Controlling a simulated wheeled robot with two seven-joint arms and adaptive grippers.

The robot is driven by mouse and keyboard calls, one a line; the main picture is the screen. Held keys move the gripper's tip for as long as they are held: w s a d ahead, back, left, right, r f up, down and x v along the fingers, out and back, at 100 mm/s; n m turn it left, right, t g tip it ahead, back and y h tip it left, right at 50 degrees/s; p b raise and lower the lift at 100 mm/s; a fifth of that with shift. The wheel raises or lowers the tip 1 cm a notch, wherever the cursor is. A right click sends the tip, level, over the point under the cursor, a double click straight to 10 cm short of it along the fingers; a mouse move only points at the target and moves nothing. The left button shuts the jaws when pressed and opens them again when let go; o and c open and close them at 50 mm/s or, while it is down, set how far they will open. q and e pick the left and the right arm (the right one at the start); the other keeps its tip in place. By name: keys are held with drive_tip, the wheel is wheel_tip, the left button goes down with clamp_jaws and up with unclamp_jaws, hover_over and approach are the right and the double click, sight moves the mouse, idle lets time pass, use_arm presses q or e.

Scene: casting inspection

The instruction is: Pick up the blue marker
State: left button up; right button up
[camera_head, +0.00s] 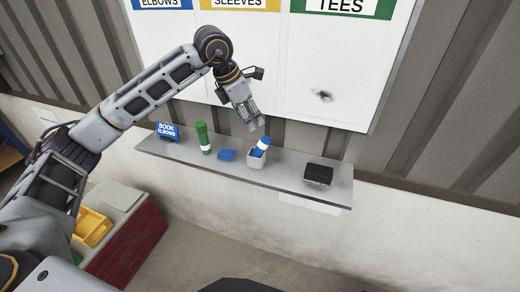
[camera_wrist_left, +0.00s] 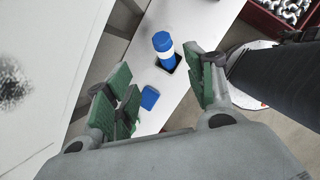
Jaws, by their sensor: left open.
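The blue marker (camera_head: 264,143) has a white band and stands tilted in a small light grey cup (camera_head: 256,161) on the wall shelf. In the left wrist view the blue marker (camera_wrist_left: 163,42) shows beyond the fingers, with its lower end hidden in the dark opening of the cup. My left gripper (camera_head: 253,121) is above and just behind the marker, close to the board. In the left wrist view its green-padded fingers (camera_wrist_left: 165,92) are spread with nothing between them. It is apart from the marker. My right gripper is not in view.
On the grey shelf (camera_head: 288,181) are a blue block (camera_head: 227,154), a green marker (camera_head: 203,138), a blue sign (camera_head: 167,131) and a black block (camera_head: 318,174). The white board (camera_head: 340,60) rises behind the shelf. A yellow bin (camera_head: 93,227) is at lower left.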

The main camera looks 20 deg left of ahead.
sight(262, 140)
use_arm(q)
drive_tip(key=shift+p+x, duration=0.6)
drive_tip(key=shift+x, duration=3.5)
drive_tip(key=shift+s, duration=0.1)
drive_tip(key=shift+f, duration=0.1)
drive_tip(key=shift+d+f+p, duration=0.3)
drive_tip(key=shift+f+p, duration=0.15)
drive_tip(key=shift+f, duration=0.25)
drive_tip(key=shift+p+x, duration=0.45)
drive_tip(key=shift+x, duration=0.8)
drive_tip(key=shift+d+f, duration=0.15)
drive_tip(key=shift+f, duration=0.4)
drive_tip(key=shift+c, duration=0.3)
drive_tip(key=c, duration=1)
